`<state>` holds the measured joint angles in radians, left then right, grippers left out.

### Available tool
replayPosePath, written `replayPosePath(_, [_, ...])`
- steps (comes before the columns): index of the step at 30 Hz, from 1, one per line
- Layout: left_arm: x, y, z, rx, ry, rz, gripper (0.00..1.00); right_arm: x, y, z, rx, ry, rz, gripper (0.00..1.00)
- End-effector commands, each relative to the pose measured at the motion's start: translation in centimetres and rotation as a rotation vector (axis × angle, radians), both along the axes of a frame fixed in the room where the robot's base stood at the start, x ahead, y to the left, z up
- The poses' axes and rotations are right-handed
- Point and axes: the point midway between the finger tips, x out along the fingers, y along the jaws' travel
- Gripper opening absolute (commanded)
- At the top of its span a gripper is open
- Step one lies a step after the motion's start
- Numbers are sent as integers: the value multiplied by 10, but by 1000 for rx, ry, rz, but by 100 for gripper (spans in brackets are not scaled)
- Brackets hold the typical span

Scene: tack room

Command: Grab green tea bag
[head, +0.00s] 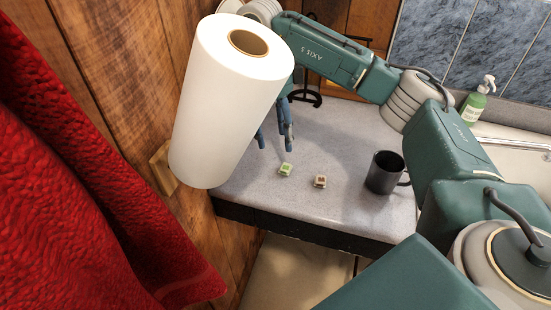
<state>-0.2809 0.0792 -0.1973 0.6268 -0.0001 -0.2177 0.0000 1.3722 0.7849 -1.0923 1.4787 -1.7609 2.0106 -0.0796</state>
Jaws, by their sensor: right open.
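A small green tea bag (286,169) lies on the grey speckled counter (334,215). A similar brown tea bag (320,181) lies just to its right. My right gripper (274,143) is over the counter, with its fingers apart and pointing down, a little above and left of the green tea bag in the picture. Nothing shows between the fingers. The upper part of this gripper is hidden behind the white paper roll. My left gripper is not in the picture.
A white paper roll (222,110) stands large at the left, by the wooden wall. A dark mug (384,172) stands right of the tea bags. A green soap bottle (475,104) is by the sink. A red towel (75,190) hangs at left.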

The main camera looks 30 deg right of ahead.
Motion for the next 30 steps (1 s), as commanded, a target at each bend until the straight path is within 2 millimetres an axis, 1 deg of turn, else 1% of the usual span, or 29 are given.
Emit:
replayPosePath(1, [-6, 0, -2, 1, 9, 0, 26, -2, 0, -12, 2, 6, 0, 49])
replayPosePath(6, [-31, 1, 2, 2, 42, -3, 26, -4, -3, -33, 0, 3, 0, 49])
replayPosePath(9, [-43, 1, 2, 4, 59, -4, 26, -5, -4, -40, 0, 1, 0, 49])
replayPosePath(11, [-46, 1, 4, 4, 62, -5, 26, -5, -5, -43, 1, 2, 0, 49])
replayPosePath(14, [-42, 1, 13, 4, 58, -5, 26, -7, -9, -53, -1, 6, -1, 49])
replayPosePath(17, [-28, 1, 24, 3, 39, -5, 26, -9, -13, -67, 0, 6, -1, 49])
replayPosePath(18, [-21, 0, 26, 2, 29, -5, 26, -10, -14, -75, 0, 5, -1, 49])
replayPosePath(21, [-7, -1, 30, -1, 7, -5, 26, -10, -14, -86, 1, 3, 0, 49])
replayPosePath(22, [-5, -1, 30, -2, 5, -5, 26, -10, -14, -89, 2, 1, 0, 49])
replayPosePath(26, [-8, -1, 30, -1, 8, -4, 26, -10, -14, -93, 1, -1, 0, 49])
replayPosePath(30, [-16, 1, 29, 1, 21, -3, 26, -10, -14, -93, 1, -1, 0, 49])
